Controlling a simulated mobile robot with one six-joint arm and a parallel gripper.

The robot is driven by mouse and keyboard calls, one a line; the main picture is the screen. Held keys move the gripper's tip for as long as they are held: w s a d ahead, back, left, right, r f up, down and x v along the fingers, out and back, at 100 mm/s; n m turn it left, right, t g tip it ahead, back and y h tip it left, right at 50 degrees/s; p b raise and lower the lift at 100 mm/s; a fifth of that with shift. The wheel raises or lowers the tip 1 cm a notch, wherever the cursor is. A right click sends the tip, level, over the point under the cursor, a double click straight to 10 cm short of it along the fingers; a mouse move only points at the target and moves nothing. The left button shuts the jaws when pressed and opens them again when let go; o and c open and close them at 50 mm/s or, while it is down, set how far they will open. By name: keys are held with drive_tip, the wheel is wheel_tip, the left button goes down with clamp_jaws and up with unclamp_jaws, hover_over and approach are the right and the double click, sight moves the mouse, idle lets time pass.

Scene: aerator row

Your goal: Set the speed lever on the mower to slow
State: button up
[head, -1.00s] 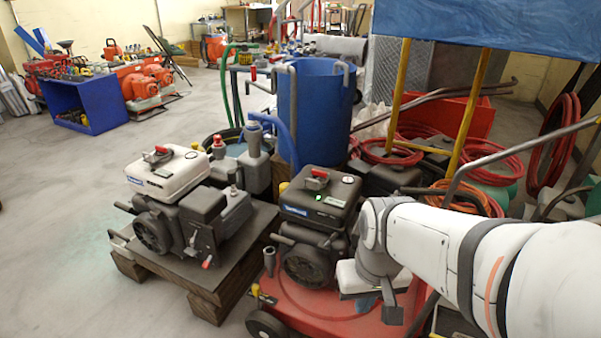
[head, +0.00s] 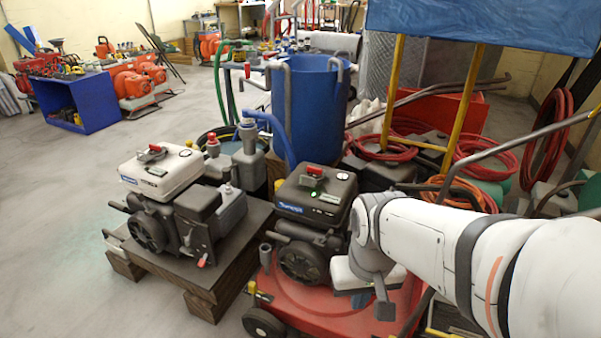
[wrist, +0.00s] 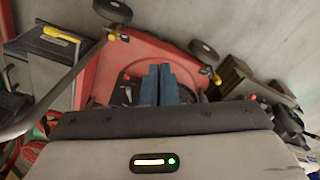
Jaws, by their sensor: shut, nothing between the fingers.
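The mower is a red deck (head: 287,308) carrying a dark engine (head: 304,262) with a black top cover. It stands at the lower middle of the head view, and its red deck (wrist: 95,62) fills the middle of the wrist view. In the wrist view, my gripper (wrist: 157,72) shows two blue fingers shut together, empty, over the deck. A dark part with a small red tip lies just left of the fingers; I cannot tell whether it is the speed lever. In the head view, my gripper is at the engine's right, its fingers mostly hidden.
A white-topped engine (head: 162,172) stands on a wooden pallet (head: 215,290) left of the mower. A blue barrel (head: 309,105) and coiled red hoses (head: 492,157) are behind. Handle bars (head: 520,155) rise at the right. The floor at left is clear.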

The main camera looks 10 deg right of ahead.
drive_tip(key=o, duration=0.7)
drive_tip(key=w+m+y, duration=0.1)
drive_tip(key=w, duration=0.3)
drive_tip(key=w+p, duration=0.1)
drive_tip(key=w, duration=0.4)
drive_tip(key=w+d+m+y, duration=0.1)
drive_tip(key=w, duration=0.4)
drive_tip(key=shift+m+y+p, duration=0.3)
drive_tip(key=shift+p, duration=0.05)
drive_tip(key=m+t+y+p, duration=0.1)
drive_tip(key=m+y, duration=0.1)
drive_tip(key=m, duration=0.1)
approach(331, 231)
drive_tip(key=b+x, duration=0.2)
drive_tip(key=x, duration=0.6)
drive_tip(key=shift+f+b, duration=0.3)
drive_tip(key=shift+f, duration=0.05)
drive_tip(key=shift+a, duration=0.1)
clamp_jaws()
drive_tip(key=shift+r, duration=0.1)
